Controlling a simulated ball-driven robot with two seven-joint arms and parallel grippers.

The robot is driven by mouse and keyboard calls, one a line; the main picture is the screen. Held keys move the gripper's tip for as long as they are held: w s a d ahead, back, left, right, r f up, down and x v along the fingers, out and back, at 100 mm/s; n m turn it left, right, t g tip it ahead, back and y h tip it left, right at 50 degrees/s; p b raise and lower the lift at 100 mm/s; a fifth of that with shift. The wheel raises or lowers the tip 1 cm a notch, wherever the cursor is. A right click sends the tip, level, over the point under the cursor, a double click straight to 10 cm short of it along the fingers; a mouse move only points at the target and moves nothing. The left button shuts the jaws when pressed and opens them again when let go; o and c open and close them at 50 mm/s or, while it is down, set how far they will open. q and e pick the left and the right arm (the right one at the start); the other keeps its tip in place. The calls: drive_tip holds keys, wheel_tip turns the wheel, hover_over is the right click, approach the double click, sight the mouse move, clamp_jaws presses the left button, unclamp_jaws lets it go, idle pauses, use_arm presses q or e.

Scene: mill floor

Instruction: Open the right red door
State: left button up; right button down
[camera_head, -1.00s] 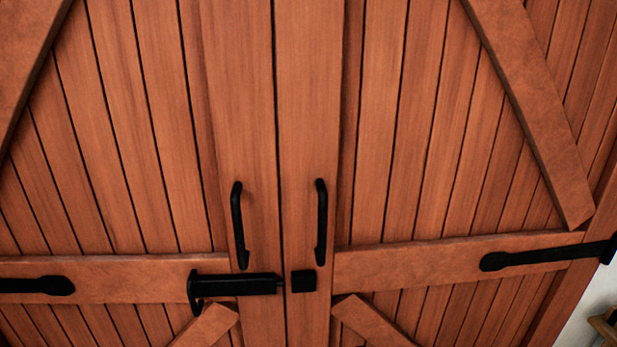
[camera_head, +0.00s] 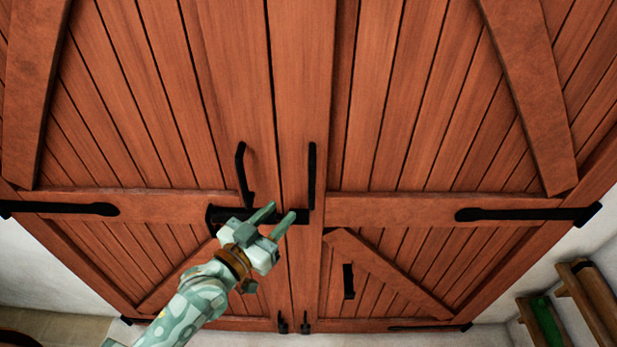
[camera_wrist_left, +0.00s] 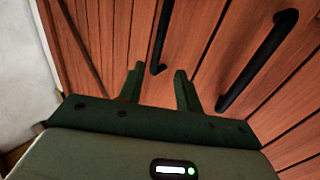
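The right red door (camera_head: 420,120) is shut against the left red door (camera_head: 150,100), with a thin seam between them. The right door's black handle (camera_head: 312,175) stands upright beside the seam; the left door's handle (camera_head: 243,175) is across from it. A black bolt (camera_head: 222,213) lies across the left door below the handles. In the left wrist view, the open fingers (camera_wrist_left: 158,78) point toward the doors, with two handles beyond. My right gripper is not in view.
Black strap hinges (camera_head: 525,214) cross both doors at the outer sides. A small black handle-like bar (camera_head: 348,282) is low on the right door. Wooden shelving with a green item (camera_head: 547,318) stands at lower right by the white wall. Floor shows at lower left.

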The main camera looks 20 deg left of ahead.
sight(309, 184)
use_arm(q)
drive_tip(key=x, duration=1.2)
drive_tip(key=shift+w+d+p, duration=0.15)
drive_tip(key=shift+w+p, duration=0.05)
drive_tip(key=shift+p, duration=0.2)
clamp_jaws()
